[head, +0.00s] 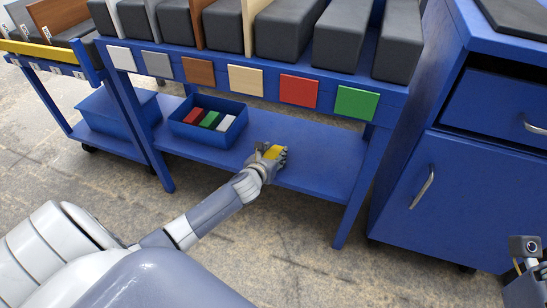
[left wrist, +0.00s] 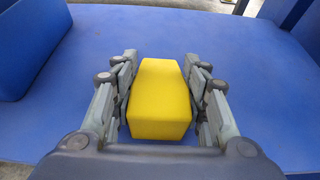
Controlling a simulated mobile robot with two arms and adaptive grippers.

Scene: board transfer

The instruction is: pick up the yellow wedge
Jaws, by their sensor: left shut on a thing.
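The yellow wedge (head: 273,152) is at the lower blue shelf of the cart, mostly hidden by my left gripper (head: 271,158) in the head view. In the left wrist view the yellow wedge (left wrist: 160,100) sits between the two fingers of my left gripper (left wrist: 160,92), which is shut on its sides. The blue shelf surface shows around and beyond the wedge. I cannot tell whether the wedge touches the shelf. A part of my right arm shows at the lower right edge of the head view, and its jaw state is unclear.
A blue bin (head: 184,133) with red, green and white blocks stands on the lower shelf (head: 318,163), left of my left gripper. Coloured squares line the upper shelf's front, with dark blocks above. A blue cabinet (head: 447,196) stands at the right. A cart leg (head: 351,205) is right of my gripper.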

